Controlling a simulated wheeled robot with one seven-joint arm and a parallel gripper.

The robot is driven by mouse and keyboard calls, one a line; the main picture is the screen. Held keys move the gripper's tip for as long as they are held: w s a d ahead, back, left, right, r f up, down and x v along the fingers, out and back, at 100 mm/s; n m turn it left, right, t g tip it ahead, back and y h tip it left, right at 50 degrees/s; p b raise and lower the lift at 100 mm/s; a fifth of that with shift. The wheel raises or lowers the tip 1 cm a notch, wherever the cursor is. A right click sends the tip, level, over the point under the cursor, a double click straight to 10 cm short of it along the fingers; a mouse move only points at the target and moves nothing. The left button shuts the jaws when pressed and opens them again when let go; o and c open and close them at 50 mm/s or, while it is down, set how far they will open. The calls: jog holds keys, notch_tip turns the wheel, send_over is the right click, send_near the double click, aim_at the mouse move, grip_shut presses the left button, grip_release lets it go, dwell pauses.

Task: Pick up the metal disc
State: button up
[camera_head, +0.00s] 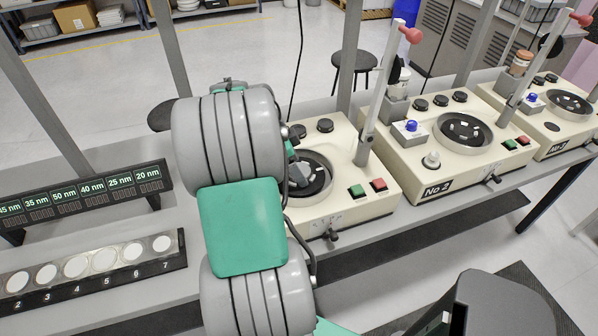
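The first machine's round dark plate (318,187) shows in the head view, partly covered by my arm. A small grey piece shows over this plate beside my arm; I cannot tell whether it is part of my gripper or a metal disc. My gripper is mostly or wholly hidden behind my large grey and green arm joints, and its fingers cannot be made out. Several pale round discs lie in a row on a black numbered tray (150,275) at the lower left, apart from my arm.
Machine No 2 (395,165) and a third machine (578,130) stand to the right on the bench, with raised levers. A thickness display (85,203) stands at the left behind the tray. Upright posts rise along the bench. A black stool (354,62) stands beyond.

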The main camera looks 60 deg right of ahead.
jog(key=c, duration=1.1)
jog(key=shift+r, duration=0.1)
